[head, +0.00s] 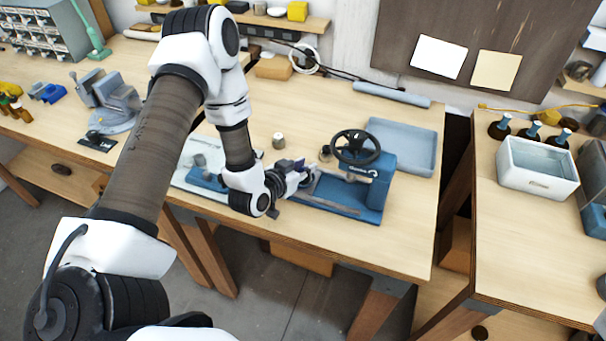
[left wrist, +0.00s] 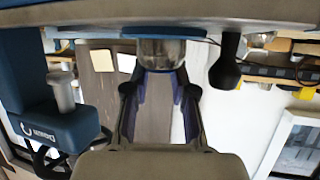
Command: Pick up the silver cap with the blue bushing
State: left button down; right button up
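My left gripper (head: 298,172) is low over the worktable, just left of the blue press (head: 368,185). In the left wrist view, which looks upside down, its two dark fingers (left wrist: 162,75) stand apart with a clear gap. A shiny silver cap (left wrist: 162,54) is at the fingertips, centred between them; I cannot tell whether they touch it. A blue strip (left wrist: 150,33) borders the cap there; I cannot tell whether it is the bushing. In the head view a small silver cap-like piece (head: 278,140) stands on the table behind the gripper. My right gripper is not in view.
The press's black handwheel (head: 356,147) rises close right of the gripper. A dark knob-like piece (left wrist: 226,65) stands beside the fingers in the wrist view. A grey-blue tray (head: 405,139) lies at the back right; a vise (head: 108,98) stands at left.

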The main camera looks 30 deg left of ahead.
pick_arm(q)
jog(key=shift+s+f, duration=0.2)
jog(key=shift+f, duration=0.1)
